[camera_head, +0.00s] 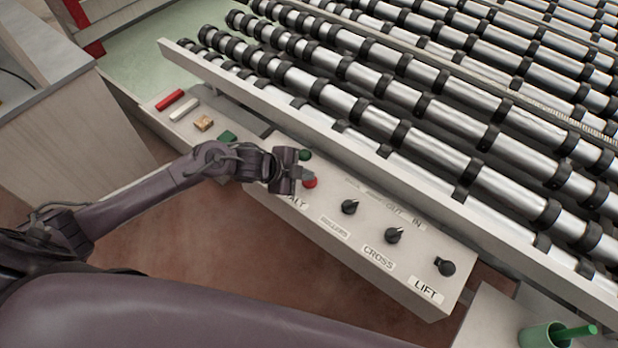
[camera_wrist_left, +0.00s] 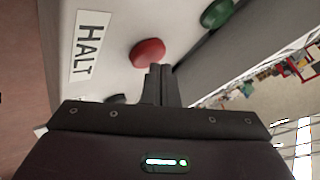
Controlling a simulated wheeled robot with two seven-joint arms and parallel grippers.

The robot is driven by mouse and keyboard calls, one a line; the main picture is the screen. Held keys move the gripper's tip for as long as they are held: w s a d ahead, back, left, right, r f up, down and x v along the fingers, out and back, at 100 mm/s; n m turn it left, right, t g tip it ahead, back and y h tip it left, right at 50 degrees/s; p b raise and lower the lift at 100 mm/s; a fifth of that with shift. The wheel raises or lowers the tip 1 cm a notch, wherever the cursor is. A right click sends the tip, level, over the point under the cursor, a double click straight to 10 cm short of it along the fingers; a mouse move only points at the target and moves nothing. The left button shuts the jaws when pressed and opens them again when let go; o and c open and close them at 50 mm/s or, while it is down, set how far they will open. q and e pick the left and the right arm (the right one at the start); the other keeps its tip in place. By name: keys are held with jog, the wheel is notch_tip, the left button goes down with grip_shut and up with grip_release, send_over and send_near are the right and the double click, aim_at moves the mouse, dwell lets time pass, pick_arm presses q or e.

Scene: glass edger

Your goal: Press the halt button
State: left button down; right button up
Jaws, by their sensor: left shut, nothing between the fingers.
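The halt button is a round red button (camera_head: 310,183) on the sloping control panel, beside a label ending in "ALT" that my left gripper partly covers in the head view. In the left wrist view the red button (camera_wrist_left: 147,52) is just ahead of the fingertips, beside the full HALT label (camera_wrist_left: 87,50). My left gripper (camera_head: 303,174) is shut and empty, with its tips close to the red button. In the left wrist view the closed fingers (camera_wrist_left: 160,72) overlap the button's lower right edge; I cannot tell whether they touch it. My right gripper is not in view.
A green button (camera_head: 305,155) sits just behind the red one. Black knobs (camera_head: 393,236) follow along the panel to the right. Red, white and tan blocks (camera_head: 203,124) lie on the panel's left end. A roller conveyor (camera_head: 400,120) rises behind. A green cup (camera_head: 545,336) stands at lower right.

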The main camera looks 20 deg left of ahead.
pick_arm(q)
jog(key=shift+r+p, duration=2.65)
jog(key=shift+r, duration=0.4)
